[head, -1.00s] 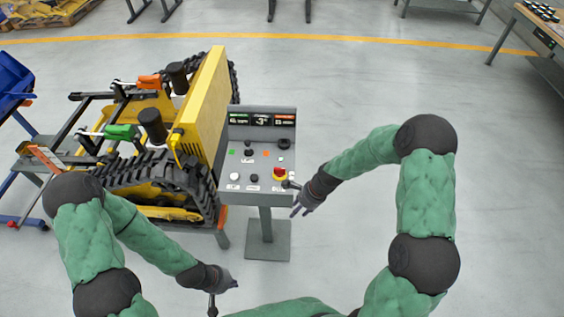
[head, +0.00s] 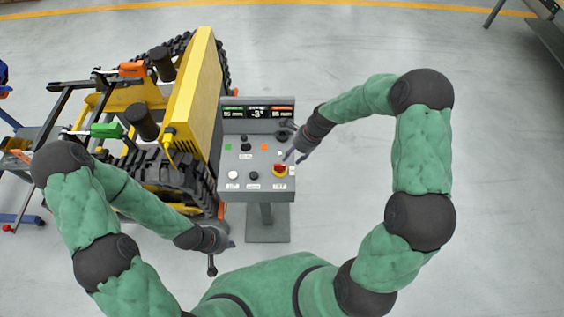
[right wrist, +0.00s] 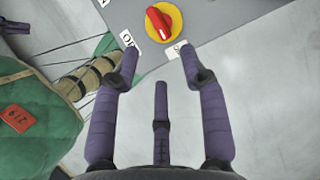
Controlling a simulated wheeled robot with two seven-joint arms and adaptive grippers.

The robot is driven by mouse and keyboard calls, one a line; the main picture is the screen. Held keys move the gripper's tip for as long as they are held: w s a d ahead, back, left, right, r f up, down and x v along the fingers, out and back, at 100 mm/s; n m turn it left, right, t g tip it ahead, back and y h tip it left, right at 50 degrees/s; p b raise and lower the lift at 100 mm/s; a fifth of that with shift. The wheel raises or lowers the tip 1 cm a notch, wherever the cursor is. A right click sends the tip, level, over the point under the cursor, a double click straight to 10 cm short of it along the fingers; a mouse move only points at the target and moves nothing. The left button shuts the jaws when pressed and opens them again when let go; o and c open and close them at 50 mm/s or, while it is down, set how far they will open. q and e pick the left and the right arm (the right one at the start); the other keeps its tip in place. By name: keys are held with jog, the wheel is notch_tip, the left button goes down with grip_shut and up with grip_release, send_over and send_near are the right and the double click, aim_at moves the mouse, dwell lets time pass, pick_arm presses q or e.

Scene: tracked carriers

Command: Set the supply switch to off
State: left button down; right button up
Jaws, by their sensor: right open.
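The supply switch appears to be the red rotary handle on a yellow round base (head: 280,170), at the lower right of the grey control panel (head: 262,188). In the right wrist view the red handle (right wrist: 159,23) is tilted on its yellow disc, with partly hidden white labels beside it. My right gripper (head: 291,157) is at the panel's right edge, close to the switch. In the right wrist view its fingers (right wrist: 158,70) are spread and empty, just short of the switch. My left gripper (head: 222,240) is low, left of the panel's post; its finger state is unclear.
A yellow tracked carrier (head: 190,100) stands directly left of the panel. The panel also carries a display (head: 258,112), a white button (head: 233,175), black knobs and coloured markers. Open grey floor (head: 350,60) lies behind and to the right.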

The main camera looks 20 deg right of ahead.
aim_at(284, 166)
jog(key=x, duration=0.9)
jog(key=shift+a+f, duration=0.1)
grip_shut()
